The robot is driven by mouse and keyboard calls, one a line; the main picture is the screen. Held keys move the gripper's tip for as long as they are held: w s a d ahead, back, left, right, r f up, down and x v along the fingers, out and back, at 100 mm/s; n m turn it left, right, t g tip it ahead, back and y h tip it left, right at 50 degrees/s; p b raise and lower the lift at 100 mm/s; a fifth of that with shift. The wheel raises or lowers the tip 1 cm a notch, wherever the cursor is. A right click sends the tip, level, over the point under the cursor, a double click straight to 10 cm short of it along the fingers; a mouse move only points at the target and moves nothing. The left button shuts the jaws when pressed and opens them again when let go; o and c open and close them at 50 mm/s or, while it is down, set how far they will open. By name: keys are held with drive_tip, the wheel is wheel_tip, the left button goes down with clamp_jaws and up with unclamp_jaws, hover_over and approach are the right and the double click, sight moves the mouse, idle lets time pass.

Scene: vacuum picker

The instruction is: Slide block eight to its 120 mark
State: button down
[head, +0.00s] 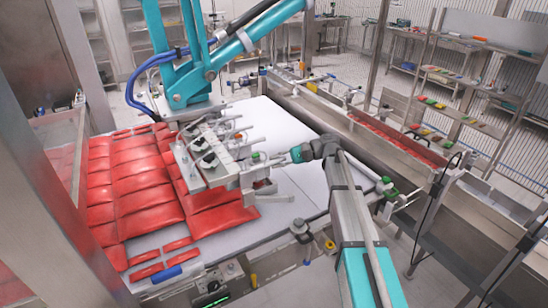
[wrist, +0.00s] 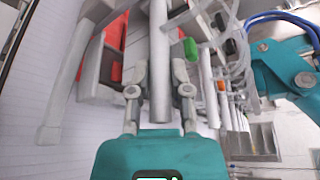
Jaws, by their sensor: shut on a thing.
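The vacuum picker (head: 205,155) is a metal bar with several blocks and hoses, hung under a teal arm. It stands over red packs on a pale table. My gripper (head: 288,156) reaches in from the right at the picker's near end. In the wrist view my gripper (wrist: 160,82) is shut on a grey round rod (wrist: 159,40) that runs between its fingers. Which block the rod belongs to is not clear. A green fitting (wrist: 190,48) shows just right of the rod. No block number or 120 mark can be read in either view.
Red packs (head: 140,185) cover the table's left side. Bare pale table (head: 290,190) lies right of the picker. Blue hoses (head: 150,75) loop beside the teal arm (head: 190,60). A long metal channel (head: 400,145) runs along the right. Shelves (head: 460,90) stand behind.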

drive_tip(key=shift+s+d, duration=0.15)
drive_tip(key=shift+s, duration=0.1)
drive_tip(key=c, duration=0.6)
unclamp_jaws()
drive_tip(key=shift+s, duration=0.1)
drive_tip(key=shift+o, duration=0.2)
drive_tip(key=shift+s+d+r+p, duration=0.2)
drive_tip(key=shift+d+r+p, duration=0.25)
drive_tip(key=shift+p, duration=0.4)
drive_tip(key=s+d+f+n+t+h+b, duration=0.1)
drive_tip(key=s+d+f+t+h, duration=0.1)
drive_tip(key=s+d+f+h, duration=0.5)
drive_tip(key=s+d+f+n+t+h, duration=0.2)
drive_tip(key=s+d+f+h, duration=0.6)
drive_tip(key=s+d, duration=0.6)
drive_tip(key=shift+s+d+f+b, duration=0.2)
drive_tip(key=shift+f+b, duration=0.05)
drive_tip(key=shift+b, duration=0.1)
